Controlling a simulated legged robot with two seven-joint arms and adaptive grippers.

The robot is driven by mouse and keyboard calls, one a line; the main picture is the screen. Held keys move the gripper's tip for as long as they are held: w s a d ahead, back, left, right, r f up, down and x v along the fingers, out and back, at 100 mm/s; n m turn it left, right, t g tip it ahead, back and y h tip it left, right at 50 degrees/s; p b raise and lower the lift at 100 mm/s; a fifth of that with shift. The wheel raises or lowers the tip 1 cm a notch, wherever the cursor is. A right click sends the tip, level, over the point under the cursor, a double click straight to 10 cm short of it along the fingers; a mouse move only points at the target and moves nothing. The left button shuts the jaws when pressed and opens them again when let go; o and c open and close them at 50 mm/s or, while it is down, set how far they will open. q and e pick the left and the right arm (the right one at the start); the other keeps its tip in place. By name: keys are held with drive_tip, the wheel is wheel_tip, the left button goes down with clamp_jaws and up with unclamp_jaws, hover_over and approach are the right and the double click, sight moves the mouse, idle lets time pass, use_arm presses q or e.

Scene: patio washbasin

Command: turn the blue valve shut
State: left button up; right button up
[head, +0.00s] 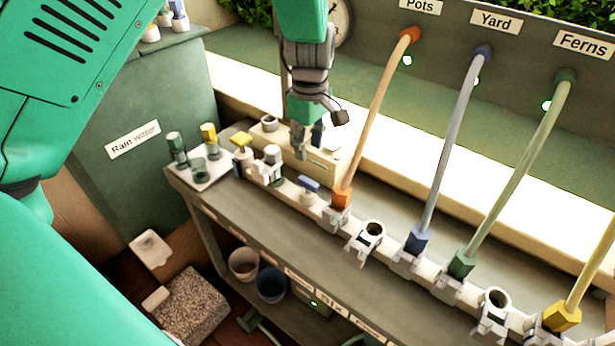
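The blue valve (308,185) is a small blue lever handle on the pale pipe manifold, left of the orange hose fitting. Its long side looks roughly in line with the pipe. My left gripper (304,145) hangs from above, behind and above the blue valve in the picture. It appears apart from the valve, over a beige box. Its fingers overlap with things behind them, so I cannot tell how wide they are. My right gripper is not in view.
A yellow valve (241,140) stands farther left on the manifold. An orange hose (373,115) rises just right of the blue valve. A beige box (318,167) sits behind the valve. A tray (211,176) of small fittings is at the bench's left end.

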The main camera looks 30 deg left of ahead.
use_arm(q)
hover_over(308, 180)
drive_tip(key=d, duration=0.3)
wheel_tip(308, 180, down, 6)
drive_tip(key=shift+a+r, duration=0.15)
drive_tip(key=shift+r, duration=0.05)
drive_tip(key=a+f, duration=0.2)
drive_tip(key=f, duration=0.1)
drive_tip(key=shift+a+f, duration=0.1)
drive_tip(key=shift+f, duration=0.05)
drive_tip(key=shift+a+f, duration=1)
drive_tip(key=shift+a, duration=0.15)
drive_tip(key=shift+a+f, duration=0.2)
drive_tip(key=shift+f, duration=0.05)
drive_tip(key=shift+d, duration=0.35)
drive_tip(key=shift+d+r, duration=0.2)
drive_tip(key=shift+d, duration=0.4)
drive_tip(key=shift+d+r, duration=0.15)
drive_tip(key=shift+d, duration=0.45)
drive_tip(key=shift+d+r, duration=0.2)
drive_tip(key=shift+d, duration=0.5)
clamp_jaws()
drive_tip(key=shift+a, duration=0.15)
drive_tip(key=shift+a+f, duration=0.2)
drive_tip(key=shift+a, duration=1.05)
drive_tip(key=shift+a+f, duration=0.1)
drive_tip(key=shift+d, duration=0.35)
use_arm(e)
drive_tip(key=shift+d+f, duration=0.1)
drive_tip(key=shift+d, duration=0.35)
